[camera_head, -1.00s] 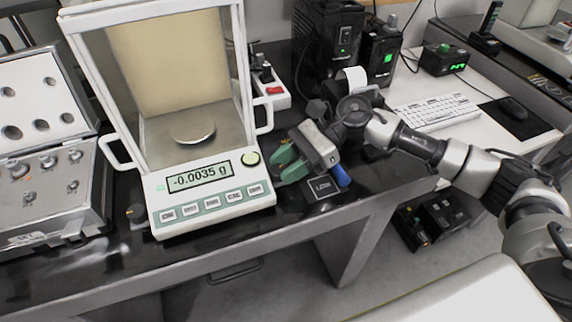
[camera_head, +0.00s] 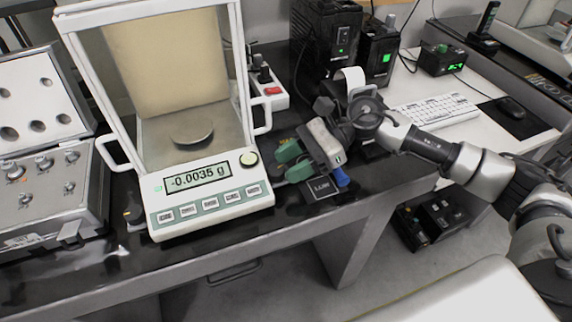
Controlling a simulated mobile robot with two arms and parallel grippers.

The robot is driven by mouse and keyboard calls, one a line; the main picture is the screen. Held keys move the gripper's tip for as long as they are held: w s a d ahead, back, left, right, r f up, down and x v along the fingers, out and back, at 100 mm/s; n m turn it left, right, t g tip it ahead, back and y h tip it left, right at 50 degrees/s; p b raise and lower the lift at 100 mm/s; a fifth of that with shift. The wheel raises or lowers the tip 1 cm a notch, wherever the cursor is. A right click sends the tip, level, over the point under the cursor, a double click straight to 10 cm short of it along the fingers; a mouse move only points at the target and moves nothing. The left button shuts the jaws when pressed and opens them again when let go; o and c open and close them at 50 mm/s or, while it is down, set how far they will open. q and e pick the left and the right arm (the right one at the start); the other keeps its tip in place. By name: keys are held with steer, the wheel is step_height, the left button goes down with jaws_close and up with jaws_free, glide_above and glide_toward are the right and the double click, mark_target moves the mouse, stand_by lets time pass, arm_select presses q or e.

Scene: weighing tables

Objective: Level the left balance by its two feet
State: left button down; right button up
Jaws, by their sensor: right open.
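The left balance (camera_head: 205,207) is a white weighing balance with a glass draft shield, standing on the black bench. Its display (camera_head: 198,179) reads -0.0035 g. A round pan (camera_head: 193,134) sits inside, and the chamber is empty otherwise. The left foot (camera_head: 131,213), a dark knob with an orange mark, shows at the front left corner. The right foot is not clearly visible beside the gripper. My right gripper (camera_head: 290,162) has green fingertips. It is open just right of the balance's front right corner, with nothing seen between the fingers. My left gripper is not in view.
An open grey weight case (camera_head: 45,185) stands close on the left. A small dark box with a label (camera_head: 322,188) lies below my right gripper. A keyboard (camera_head: 437,110) lies on the white table at right.

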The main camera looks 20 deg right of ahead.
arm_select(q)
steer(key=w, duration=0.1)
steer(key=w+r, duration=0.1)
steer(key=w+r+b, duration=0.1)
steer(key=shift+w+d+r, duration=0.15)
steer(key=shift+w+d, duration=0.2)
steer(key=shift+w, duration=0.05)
arm_select(e)
steer(key=v, duration=0.9)
steer(key=shift+d, duration=0.25)
steer(key=shift+s, duration=0.1)
